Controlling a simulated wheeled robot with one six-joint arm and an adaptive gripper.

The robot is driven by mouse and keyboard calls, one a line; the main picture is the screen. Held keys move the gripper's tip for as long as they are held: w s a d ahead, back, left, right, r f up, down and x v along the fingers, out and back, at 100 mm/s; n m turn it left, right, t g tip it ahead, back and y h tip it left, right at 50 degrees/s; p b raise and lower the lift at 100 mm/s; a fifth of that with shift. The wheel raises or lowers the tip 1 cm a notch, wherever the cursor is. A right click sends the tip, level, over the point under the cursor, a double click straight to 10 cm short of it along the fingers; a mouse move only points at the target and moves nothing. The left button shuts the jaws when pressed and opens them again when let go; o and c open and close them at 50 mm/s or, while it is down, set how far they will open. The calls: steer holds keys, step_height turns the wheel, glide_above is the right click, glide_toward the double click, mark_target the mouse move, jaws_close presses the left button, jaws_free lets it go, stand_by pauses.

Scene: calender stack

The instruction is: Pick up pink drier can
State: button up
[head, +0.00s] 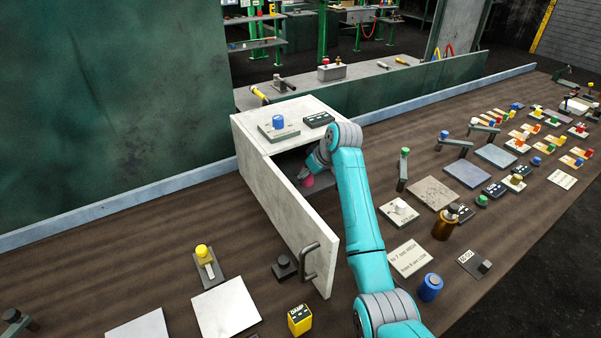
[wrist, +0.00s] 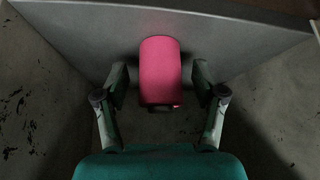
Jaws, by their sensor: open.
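The pink drier can (wrist: 160,70) is a small pink cylinder. In the wrist view it stands between the two fingers of my open gripper (wrist: 160,92), with a visible gap to each finger. In the head view the pink can (head: 308,181) shows low inside the open white cabinet, partly hidden by my gripper (head: 309,173), which reaches in through the front opening. I cannot tell exactly how far the fingertips extend past the can.
The cabinet door (head: 290,222) stands swung open to the left of my arm. On the cabinet top (head: 290,106) sit a blue-knobbed plate (head: 278,125) and a small dark box (head: 319,119). Several plates, levers and a brown bottle (head: 445,224) crowd the bench to the right.

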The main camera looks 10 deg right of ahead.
steer(key=c, duration=1.3)
steer(key=shift+r, duration=0.2)
